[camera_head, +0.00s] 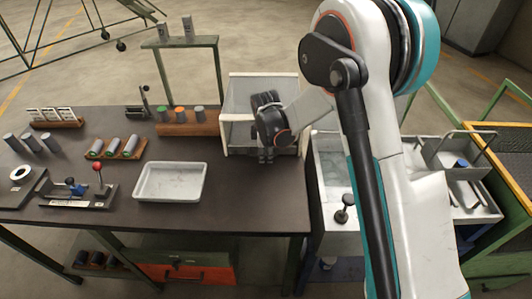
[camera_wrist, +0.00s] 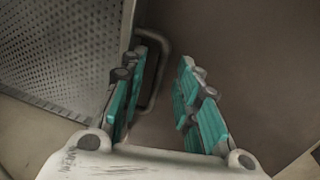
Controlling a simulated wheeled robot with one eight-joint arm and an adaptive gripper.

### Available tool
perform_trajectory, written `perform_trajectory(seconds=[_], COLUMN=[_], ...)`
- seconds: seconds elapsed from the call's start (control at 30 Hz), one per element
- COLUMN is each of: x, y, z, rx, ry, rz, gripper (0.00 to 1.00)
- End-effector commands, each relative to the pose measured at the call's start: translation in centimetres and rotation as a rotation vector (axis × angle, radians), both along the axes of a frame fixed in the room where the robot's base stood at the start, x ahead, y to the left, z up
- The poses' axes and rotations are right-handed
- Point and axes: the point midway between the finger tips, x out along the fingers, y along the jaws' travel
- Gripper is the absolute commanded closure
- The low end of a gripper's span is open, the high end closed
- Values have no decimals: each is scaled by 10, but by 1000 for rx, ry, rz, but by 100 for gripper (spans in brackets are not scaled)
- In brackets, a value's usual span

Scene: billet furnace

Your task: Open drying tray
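The drying tray (camera_head: 240,97) is a box-like unit with a pale frame and mesh-like inside, at the back right of the dark table. Its perforated metal face (camera_wrist: 62,45) fills the upper left of the wrist view. A grey bar handle (camera_wrist: 164,62) stands out from its edge. My gripper (camera_wrist: 163,57) is open, with its teal-padded fingers on either side of the handle. The handle lies closer to the left finger; I cannot tell if they touch. In the head view my gripper (camera_head: 266,158) points down at the front of the tray and hides part of it.
A white shallow tray (camera_head: 171,182) lies on the table left of my gripper. A wooden rack with coloured cylinders (camera_head: 182,122) stands left of the drying tray. A sink-like metal basin (camera_head: 330,180) adjoins the table's right edge. The table just before the drying tray is clear.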

Motion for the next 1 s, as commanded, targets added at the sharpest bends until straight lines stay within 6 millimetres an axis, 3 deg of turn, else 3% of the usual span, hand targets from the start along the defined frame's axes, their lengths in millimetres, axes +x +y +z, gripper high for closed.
perform_trajectory(seconds=[0.13, 0.27, 0.63, 0.77, 1.0], x=[0, 0, -10, -32, -96], y=[0, 0, 0, 1, 4], z=[0, 0, 0, 0, -1], rx=[0, 0, 0, 0, 1], ry=[0, 0, 0, 1, 1], rz=[0, 0, 0, 0, 2], gripper=[72, 100, 100, 100, 100])
